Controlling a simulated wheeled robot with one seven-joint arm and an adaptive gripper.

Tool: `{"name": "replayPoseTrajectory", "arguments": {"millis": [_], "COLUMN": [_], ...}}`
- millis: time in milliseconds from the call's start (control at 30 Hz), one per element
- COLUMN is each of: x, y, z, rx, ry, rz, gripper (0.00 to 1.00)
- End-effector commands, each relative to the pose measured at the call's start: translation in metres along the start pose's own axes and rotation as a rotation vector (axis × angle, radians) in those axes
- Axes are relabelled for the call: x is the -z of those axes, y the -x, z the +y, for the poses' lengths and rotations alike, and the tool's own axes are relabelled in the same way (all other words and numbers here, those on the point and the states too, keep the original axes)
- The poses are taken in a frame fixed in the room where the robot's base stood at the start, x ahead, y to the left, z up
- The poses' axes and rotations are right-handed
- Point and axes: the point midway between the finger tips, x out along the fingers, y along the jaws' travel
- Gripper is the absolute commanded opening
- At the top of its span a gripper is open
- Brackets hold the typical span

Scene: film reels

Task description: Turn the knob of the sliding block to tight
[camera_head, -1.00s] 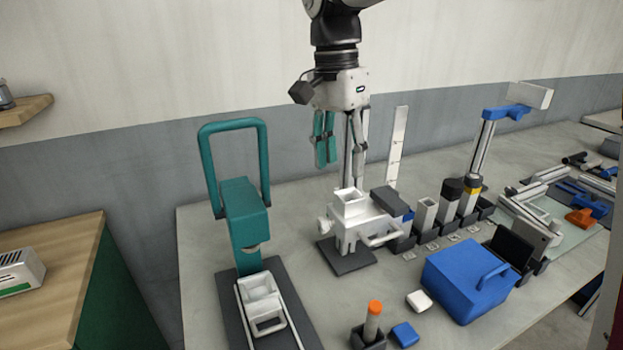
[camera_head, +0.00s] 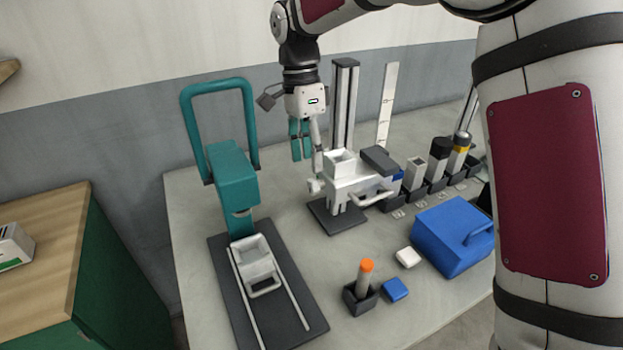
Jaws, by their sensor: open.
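The white sliding block (camera_head: 352,183) sits on a dark upright post (camera_head: 345,105) with a dark base plate. Its knob (camera_head: 315,186) is a small white round part on the block's left side. How tight the knob is cannot be told at this size. My gripper (camera_head: 308,160) points down just above the knob, left of the post. Its fingers are open with nothing between them, one teal and one pale. Whether a fingertip touches the knob cannot be told.
A teal press (camera_head: 233,175) with a tall handle stands to the left. An orange-topped peg (camera_head: 366,272), a blue box (camera_head: 452,238) and several dark holders are to the front and right. A white ruler (camera_head: 387,105) stands behind. My arm covers the right side.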

Motion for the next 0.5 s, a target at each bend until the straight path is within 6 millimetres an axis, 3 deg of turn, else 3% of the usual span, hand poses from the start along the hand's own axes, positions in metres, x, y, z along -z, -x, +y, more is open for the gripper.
{"name": "replayPoseTrajectory", "arguments": {"millis": [233, 500], "x": [0.0, 0.0], "y": [-0.043, -0.062], "z": [0.001, 0.001], "rx": [-0.004, 0.0], "ry": [0.001, 0.002], "rz": [-0.001, 0.0], "gripper": [0.49, 0.49]}}
